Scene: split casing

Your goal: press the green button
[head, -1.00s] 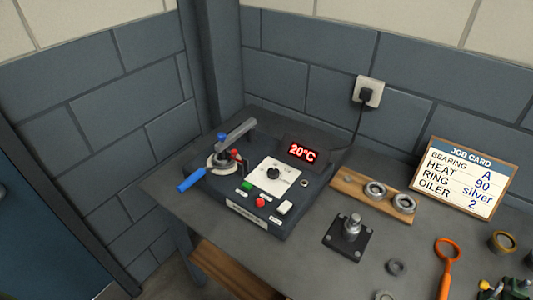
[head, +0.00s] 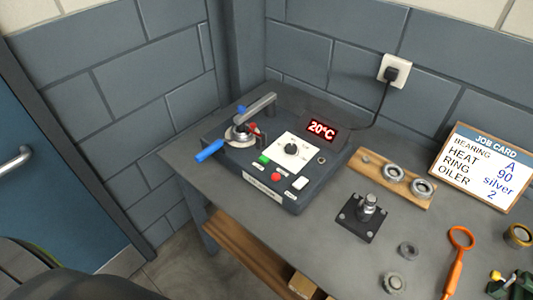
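The green button (head: 264,159) is on the sloped front panel of a dark heater box (head: 285,195) on the workbench. A red button (head: 276,176) and a white switch (head: 300,183) are to its right. A black dial (head: 291,149) on a white plate is just right of the green button. The red display (head: 322,131) reads 20°C. A bearing or ring sits under an arm with a blue handle (head: 209,151) at the box's left. Neither of my grippers is in view.
A job card (head: 478,170) reads bearing A, heat 90, ring silver, oiler 2. A wooden board with rings (head: 372,168), a post on a black plate (head: 361,222) and an orange-handled tool (head: 455,270) lie right of the box. A blue door (head: 40,190) is at left.

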